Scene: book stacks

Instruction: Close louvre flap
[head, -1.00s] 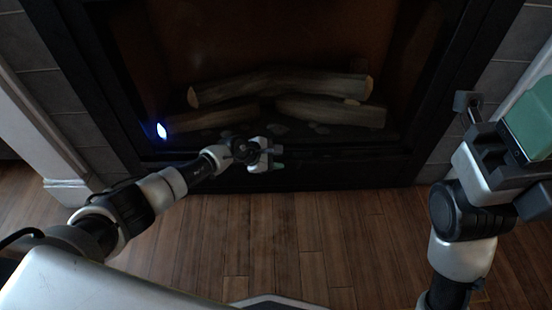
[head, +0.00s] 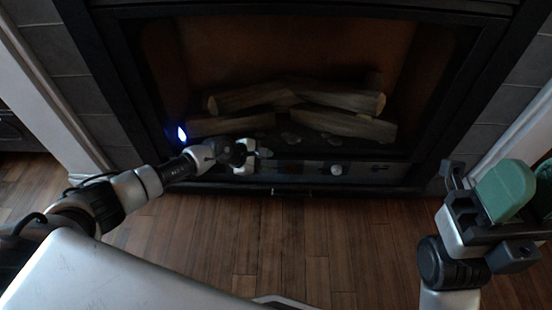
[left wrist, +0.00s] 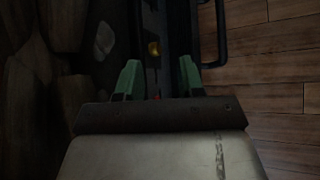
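The louvre flap (head: 300,190) is the dark strip along the bottom front of the fireplace. It appears folded down and open, baring a recess with controls behind it. In the left wrist view, a dark bar (left wrist: 211,40) that looks like part of the flap runs right of the fingers. My left gripper (head: 258,160) is at the left part of the recess. In the left wrist view its green fingers (left wrist: 159,76) are apart and empty, with a brass-coloured knob (left wrist: 153,48) beyond. My right gripper (head: 515,195) is raised at the far right, away from the fireplace; its finger gap is unclear.
A round knob (head: 336,169) sits in the recess right of my left gripper. Logs (head: 300,98) lie inside the fireplace. A small blue-white light (head: 182,133) glows at its left. The wood floor (head: 270,240) in front is clear.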

